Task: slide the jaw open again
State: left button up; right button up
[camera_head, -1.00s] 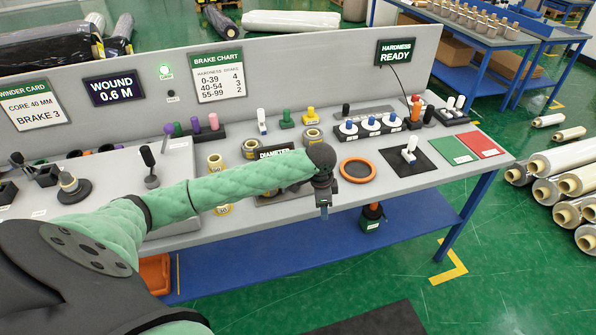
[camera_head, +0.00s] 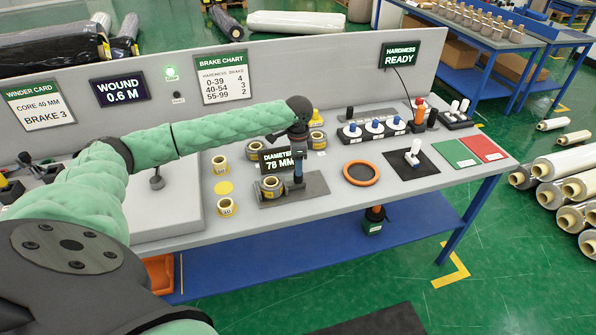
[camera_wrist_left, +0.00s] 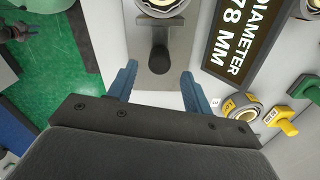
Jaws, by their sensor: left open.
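The diameter gauge (camera_head: 312,186) is a dark grey plate on the bench with a wrapped roll (camera_head: 271,187) on its left part. Its black display (camera_head: 276,158) reads DIAMETER 78 MM. In the left wrist view a black knob (camera_wrist_left: 159,58) stands on a grey metal piece (camera_wrist_left: 150,82), beside the roll (camera_wrist_left: 160,7). My left gripper (camera_head: 298,181) points down over the gauge, right of the roll. In the left wrist view its blue fingers (camera_wrist_left: 159,88) are apart and empty, with the knob ahead between their lines. The arm and gripper partly hide the gauge in the head view.
Yellow-cored rolls (camera_head: 220,165) stand left of the gauge. An orange ring (camera_head: 361,173) and a black pad with a white-handled lever (camera_head: 413,155) lie to its right. A yellow knobbed piece (camera_wrist_left: 285,122) is near my fingers' right side. The sign panel (camera_head: 330,75) stands behind.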

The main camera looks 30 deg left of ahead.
aim_at(294, 180)
pick_arm(q)
jog(key=shift+f+p, duration=0.7)
jog(key=shift+f, duration=1.65)
pick_arm(e)
jog(key=shift+s+d+f, duration=0.9)
jog(key=shift+s+f, duration=0.2)
jog(key=shift+f, duration=0.1)
pick_arm(q)
grip_shut()
pick_arm(e)
jog(key=shift+d, duration=0.15)
